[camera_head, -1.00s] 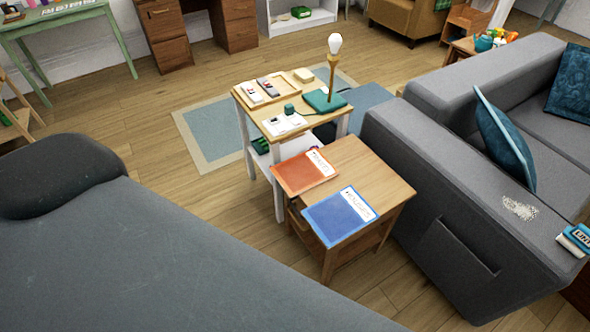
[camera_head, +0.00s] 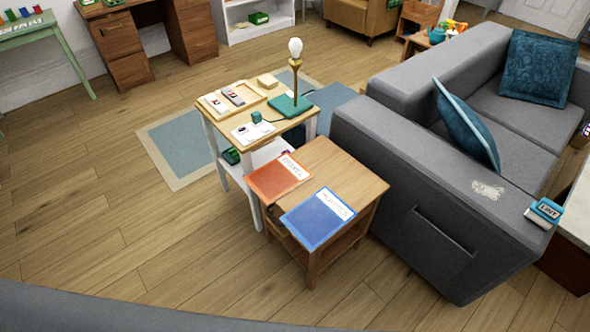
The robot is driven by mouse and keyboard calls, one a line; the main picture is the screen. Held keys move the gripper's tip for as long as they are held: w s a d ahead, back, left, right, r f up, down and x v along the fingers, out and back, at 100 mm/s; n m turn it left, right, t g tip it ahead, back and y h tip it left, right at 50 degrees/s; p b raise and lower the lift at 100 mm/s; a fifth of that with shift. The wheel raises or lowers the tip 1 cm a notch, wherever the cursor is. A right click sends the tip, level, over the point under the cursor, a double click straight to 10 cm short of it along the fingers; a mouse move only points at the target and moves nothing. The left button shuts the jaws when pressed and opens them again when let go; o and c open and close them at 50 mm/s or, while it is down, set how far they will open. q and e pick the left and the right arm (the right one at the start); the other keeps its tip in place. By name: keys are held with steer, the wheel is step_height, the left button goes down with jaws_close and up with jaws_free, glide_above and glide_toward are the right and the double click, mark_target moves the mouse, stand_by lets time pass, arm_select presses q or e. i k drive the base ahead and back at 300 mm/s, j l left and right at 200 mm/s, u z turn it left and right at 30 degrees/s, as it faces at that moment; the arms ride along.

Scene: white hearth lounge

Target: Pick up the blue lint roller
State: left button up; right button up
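A blue item with lettering that seems to read "LINT" (camera_head: 546,210) lies on the front end of the grey sofa's near arm, at the right. It looks like the blue lint roller, but its exact shape is too small to tell. A whitish patch of lint or crumbs (camera_head: 488,190) lies on the same sofa arm, a little behind it and to the left. Neither of my grippers is in view.
The grey sofa (camera_head: 440,212) stands right of a wooden side table (camera_head: 350,168) bearing orange and blue folders. A taller table with a lamp (camera_head: 295,75) stands behind. A grey surface (camera_head: 150,312) edges the bottom. Open wood floor (camera_head: 130,240) lies left.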

mark_target(546, 213)
steer(key=z, duration=1.7)
steer(key=i+l+u, duration=0.15)
steer(key=u, duration=0.2)
steer(key=i+l+u, duration=0.15)
steer(key=u, duration=0.2)
steer(key=i+l+u, duration=0.15)
steer(key=u, duration=0.2)
steer(key=i+l+u, duration=0.1)
steer(key=l, duration=0.2)
steer(key=i+l+u, duration=0.1)
steer(key=l, duration=0.2)
steer(key=i+l+u, duration=0.1)
steer(key=l, duration=0.25)
